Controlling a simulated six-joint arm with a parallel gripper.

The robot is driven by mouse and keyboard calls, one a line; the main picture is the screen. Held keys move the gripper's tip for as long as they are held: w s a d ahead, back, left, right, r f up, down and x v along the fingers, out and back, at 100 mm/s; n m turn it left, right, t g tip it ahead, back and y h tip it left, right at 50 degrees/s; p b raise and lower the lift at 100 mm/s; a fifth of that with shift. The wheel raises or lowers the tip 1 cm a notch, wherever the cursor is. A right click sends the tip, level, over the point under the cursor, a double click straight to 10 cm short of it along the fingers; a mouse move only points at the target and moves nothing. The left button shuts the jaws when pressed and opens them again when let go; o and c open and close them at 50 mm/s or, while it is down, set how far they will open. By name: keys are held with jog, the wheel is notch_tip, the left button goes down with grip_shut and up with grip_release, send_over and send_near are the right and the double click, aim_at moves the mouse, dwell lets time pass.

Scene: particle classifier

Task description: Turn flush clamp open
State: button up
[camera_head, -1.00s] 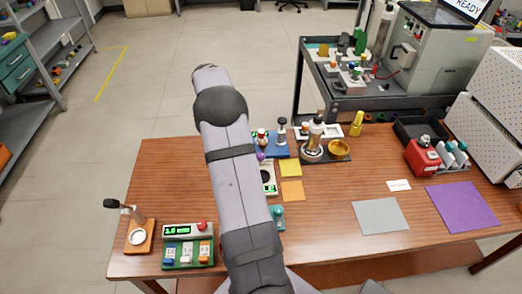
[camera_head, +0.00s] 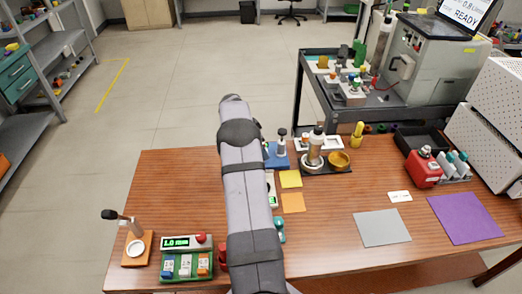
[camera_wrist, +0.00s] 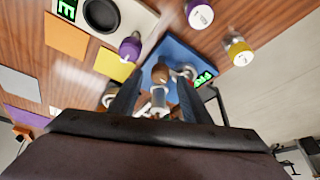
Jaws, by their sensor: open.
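My gripper (camera_wrist: 158,98) is open in the wrist view, its two dark fingers pointing at a blue plate (camera_wrist: 188,58). A brown knob (camera_wrist: 160,73) and silver metal parts show between and just beyond the fingers; I cannot tell whether the fingers touch them. No part is marked as the flush clamp, so I cannot tell for sure which it is. In the head view, the blue plate (camera_head: 277,160) lies at the back of the table, right of my arm, with an upright silver, black-topped piece (camera_head: 282,140). My gripper is hidden there behind my arm.
A dark tray (camera_head: 337,170) with a silver bottle and a yellow bowl stands right of the blue plate. Yellow (camera_head: 290,178) and orange (camera_head: 292,202) squares lie in front.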

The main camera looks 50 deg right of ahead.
jog(key=shift+x, duration=1)
jog(key=c, duration=1)
jog(key=shift+c, duration=0.2)
